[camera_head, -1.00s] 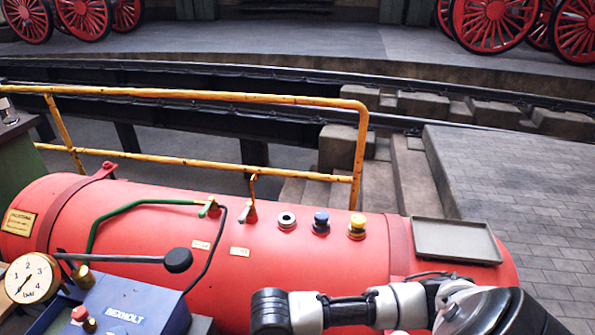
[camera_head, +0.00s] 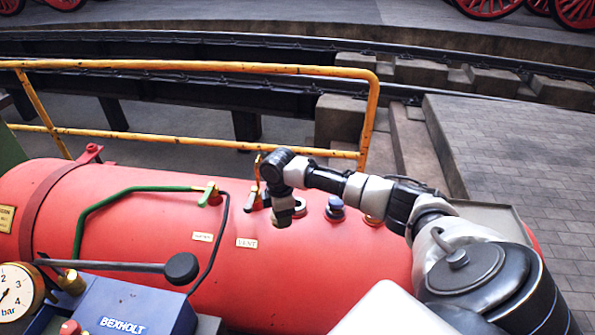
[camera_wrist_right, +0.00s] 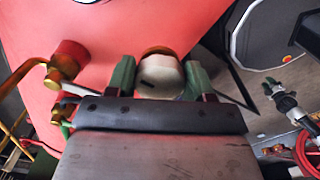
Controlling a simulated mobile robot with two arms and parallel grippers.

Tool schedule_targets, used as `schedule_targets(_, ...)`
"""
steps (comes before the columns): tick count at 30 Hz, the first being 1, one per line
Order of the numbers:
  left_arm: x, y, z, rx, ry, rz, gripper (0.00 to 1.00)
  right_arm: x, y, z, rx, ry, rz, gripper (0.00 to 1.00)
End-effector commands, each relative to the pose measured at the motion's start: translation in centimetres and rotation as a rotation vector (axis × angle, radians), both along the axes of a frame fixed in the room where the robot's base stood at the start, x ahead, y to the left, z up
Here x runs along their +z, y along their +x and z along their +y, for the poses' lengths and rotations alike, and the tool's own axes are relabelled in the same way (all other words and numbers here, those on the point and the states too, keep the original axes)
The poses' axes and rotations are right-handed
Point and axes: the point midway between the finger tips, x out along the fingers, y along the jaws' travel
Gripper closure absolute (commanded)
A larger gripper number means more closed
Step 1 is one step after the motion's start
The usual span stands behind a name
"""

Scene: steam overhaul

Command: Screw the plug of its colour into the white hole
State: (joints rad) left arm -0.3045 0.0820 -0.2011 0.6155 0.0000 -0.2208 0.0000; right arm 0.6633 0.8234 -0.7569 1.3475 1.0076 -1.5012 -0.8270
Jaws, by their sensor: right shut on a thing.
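My right gripper (camera_head: 284,220) hangs above the red boiler (camera_head: 345,280) in the head view. In the right wrist view its green fingers (camera_wrist_right: 160,70) are shut on a pale, whitish plug (camera_wrist_right: 160,80) with a dark slot and an orange-brown edge. The pale-ringed hole (camera_head: 301,207) on the boiler is partly hidden just behind and right of the gripper. Whether the plug touches the boiler cannot be told. My left gripper is out of view.
A small tap (camera_head: 255,196) and a green pipe (camera_head: 130,190) with a valve stand left of the gripper. A black-knobbed lever (camera_head: 181,268), a pressure gauge (camera_head: 16,292) and a blue box (camera_head: 125,315) are front left. A yellow railing (camera_head: 200,67) runs behind. A grey tray (camera_head: 520,226) is partly hidden.

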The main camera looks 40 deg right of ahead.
Motion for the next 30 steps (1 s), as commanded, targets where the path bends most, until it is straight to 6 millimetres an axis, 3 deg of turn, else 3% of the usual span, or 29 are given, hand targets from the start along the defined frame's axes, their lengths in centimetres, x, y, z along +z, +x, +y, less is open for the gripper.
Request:
schedule_targets(6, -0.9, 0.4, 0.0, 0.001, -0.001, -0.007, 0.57, 2.1, 3.1, -5.6, 0.266, 0.0, -0.003, 0.75)
schedule_targets(12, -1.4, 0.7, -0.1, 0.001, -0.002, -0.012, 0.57, 3.7, 4.4, -9.0, 0.455, -0.001, -0.001, 0.75)
schedule_targets(20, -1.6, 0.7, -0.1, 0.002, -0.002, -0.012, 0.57, 4.3, 4.8, -10.4, 0.545, 0.0, 0.002, 0.75)
schedule_targets(30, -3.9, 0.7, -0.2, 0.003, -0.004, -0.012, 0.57, 2.1, 4.8, -10.4, 0.546, -0.001, 0.001, 0.75)
